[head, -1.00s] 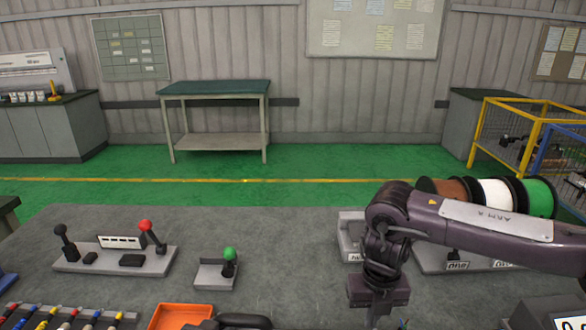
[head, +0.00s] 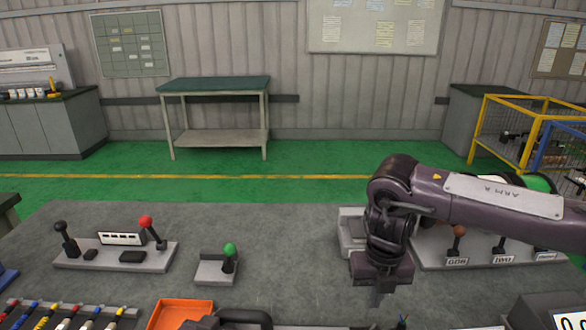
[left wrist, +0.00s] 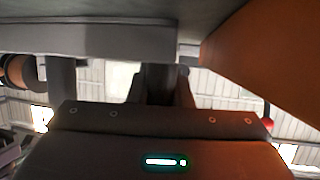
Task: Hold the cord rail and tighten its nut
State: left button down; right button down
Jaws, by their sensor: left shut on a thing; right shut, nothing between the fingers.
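My left gripper (left wrist: 166,88) shows in the left wrist view, its fingers reaching up behind a long grey bar (left wrist: 110,38), which looks like the cord rail. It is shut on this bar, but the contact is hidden. In the head view the left gripper cannot be made out clearly; a dark curved part shows at the bottom edge. My right gripper (head: 376,298) points down above the right half of the grey bench and is shut and empty. The nut cannot be made out in either view.
An orange tray (head: 182,312) is at the bottom edge, beside coloured cords (head: 65,318). A lever panel (head: 115,255) and a green-knobbed lever block (head: 226,265) stand at left. Behind the right arm are another lever panel (head: 480,259) and a green spool (head: 538,183). The middle bench is clear.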

notch_tip(320, 180, up, 2)
jog(key=shift+r, duration=0.1)
jog(key=shift+w+a+f, duration=0.1)
jog(key=shift+a+f, duration=0.4)
jog(key=shift+f, duration=0.5)
jog(key=shift+s+a+f, duration=0.1)
jog(key=shift+a+f, duration=0.45)
jog(key=shift+f, duration=0.5)
jog(key=shift+w+a+f, duration=0.1)
jog(key=shift+a+f, duration=0.4)
jog(key=shift+f, duration=0.5)
jog(key=shift+s+d, duration=0.25)
jog(key=shift+s, duration=0.25)
jog(key=shift+d, duration=0.2)
